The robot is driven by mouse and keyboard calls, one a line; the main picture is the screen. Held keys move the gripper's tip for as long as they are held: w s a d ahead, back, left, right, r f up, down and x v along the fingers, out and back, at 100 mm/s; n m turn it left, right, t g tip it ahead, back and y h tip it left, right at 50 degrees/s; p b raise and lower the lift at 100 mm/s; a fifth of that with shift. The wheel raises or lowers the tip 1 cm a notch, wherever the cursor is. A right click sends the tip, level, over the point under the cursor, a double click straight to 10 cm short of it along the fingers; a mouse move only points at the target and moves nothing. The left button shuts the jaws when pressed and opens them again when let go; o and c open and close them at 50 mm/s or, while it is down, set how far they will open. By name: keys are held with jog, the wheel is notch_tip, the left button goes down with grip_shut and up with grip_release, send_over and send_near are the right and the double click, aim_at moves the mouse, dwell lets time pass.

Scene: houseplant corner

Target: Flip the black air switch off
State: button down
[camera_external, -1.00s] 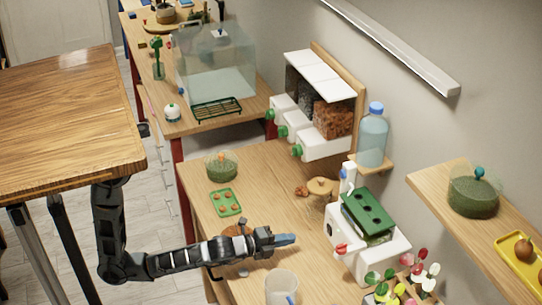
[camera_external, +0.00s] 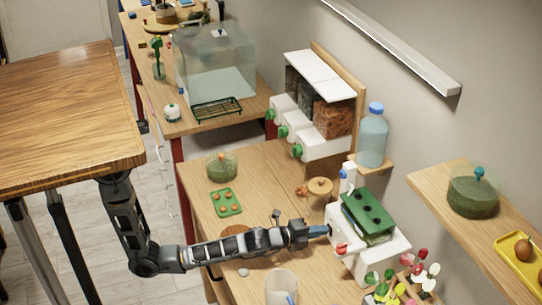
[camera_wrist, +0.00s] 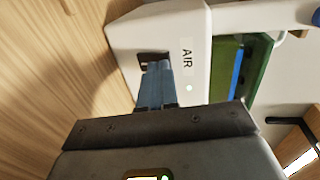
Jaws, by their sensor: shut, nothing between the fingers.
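The white unit (camera_external: 370,262) with a green top stands at the right of the bench. In the wrist view its white face (camera_wrist: 180,28) carries the label "AIR" and a small pale lit dot (camera_wrist: 189,88). The black air switch (camera_wrist: 152,57) sits in a dark slot beside the label. My gripper (camera_external: 326,230) is shut and empty, with its blue fingertips (camera_wrist: 158,68) right at the slot. The tips partly cover the switch. I cannot tell whether they touch it or which way it is tipped.
A red lever (camera_external: 341,249) sticks out of the unit's front near my fingertips. A clear beaker (camera_external: 282,285) stands below my arm.

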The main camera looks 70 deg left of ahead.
jog(key=shift+w+r+p, duration=0.35)
jog(key=shift+w+p, duration=0.05)
jog(key=shift+p, duration=0.1)
jog(key=shift+s+f, duration=0.1)
jog(key=shift+f, duration=0.1)
jog(key=shift+s, duration=0.3)
jog(key=s+r, duration=0.4)
jog(key=s, duration=0.8)
jog(key=shift+s+r, duration=0.25)
jog(key=shift+r, duration=0.1)
